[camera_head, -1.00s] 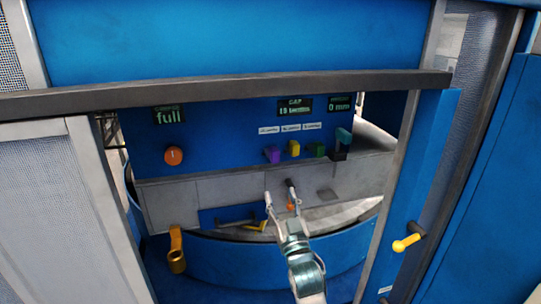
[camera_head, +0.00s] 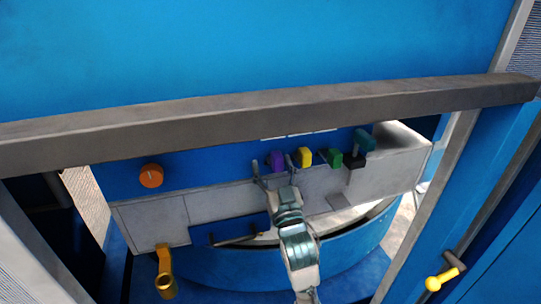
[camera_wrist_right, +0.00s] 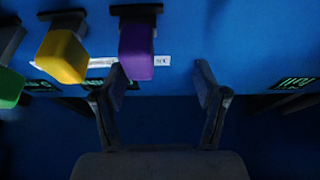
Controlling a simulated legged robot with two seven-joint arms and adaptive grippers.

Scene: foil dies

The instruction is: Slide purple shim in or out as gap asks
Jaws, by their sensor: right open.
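The purple shim (camera_head: 277,160) is the leftmost of a row of coloured handles on the blue panel. It also shows in the right wrist view (camera_wrist_right: 136,52), projecting from a dark slot. My right gripper (camera_head: 272,168) is open and empty just in front of it. In the wrist view the shim lies near the left finger of the open jaws (camera_wrist_right: 160,80), off their middle. I cannot tell whether they touch. My left gripper is not in view. The gap display is hidden behind the grey bar in the head view.
A yellow handle (camera_head: 304,157) and a green one (camera_head: 332,157) stand right of the purple shim. A teal handle (camera_head: 364,140) and a black knob (camera_head: 354,162) are farther right. An orange knob (camera_head: 151,175) is at left. A grey bar (camera_head: 260,118) crosses in front above.

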